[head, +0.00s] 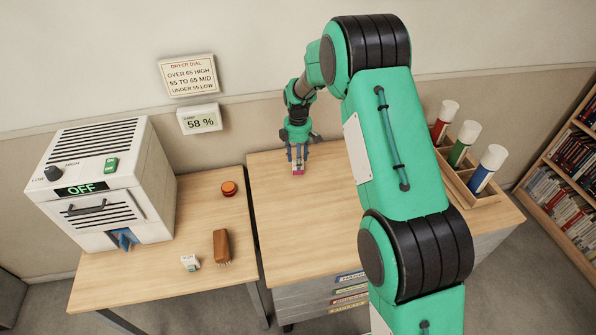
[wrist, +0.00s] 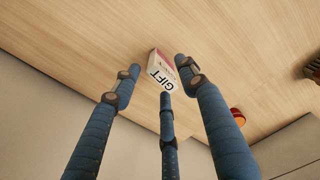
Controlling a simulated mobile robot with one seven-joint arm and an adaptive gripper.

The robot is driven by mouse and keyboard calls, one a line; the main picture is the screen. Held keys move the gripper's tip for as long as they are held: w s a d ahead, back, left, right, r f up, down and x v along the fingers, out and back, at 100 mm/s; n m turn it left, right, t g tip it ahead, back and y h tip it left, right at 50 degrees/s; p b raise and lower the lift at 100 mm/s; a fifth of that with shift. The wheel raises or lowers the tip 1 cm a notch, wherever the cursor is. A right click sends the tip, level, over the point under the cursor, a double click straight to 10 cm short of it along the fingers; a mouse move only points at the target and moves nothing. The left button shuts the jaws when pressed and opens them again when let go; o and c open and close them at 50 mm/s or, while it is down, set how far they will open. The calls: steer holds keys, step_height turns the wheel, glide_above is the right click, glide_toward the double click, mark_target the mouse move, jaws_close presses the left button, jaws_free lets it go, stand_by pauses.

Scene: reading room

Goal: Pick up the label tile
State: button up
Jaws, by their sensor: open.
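The label tile (wrist: 158,72) is a small white and pink-red block with "GIFT" and a smaller, blurred line on it. In the head view its pink part (head: 298,172) shows on the right-hand desk, just below my gripper (head: 297,158). In the wrist view my gripper's blue fingers (wrist: 158,80) are spread around the tile, with one finger on each side and one at its near edge. The gripper is open; whether any fingertip touches the tile cannot be told.
The right-hand desk (head: 290,225) is mostly clear around the tile. A rack (head: 470,190) with red, green and blue-banded tubes stands at its right. The left-hand desk (head: 165,275) bears a dryer (head: 105,180) reading OFF, a brush (head: 221,245), a round orange-red object (head: 229,188) and a small white block (head: 190,262).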

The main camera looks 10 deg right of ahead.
steer(key=shift+f, duration=0.45)
jaws_close()
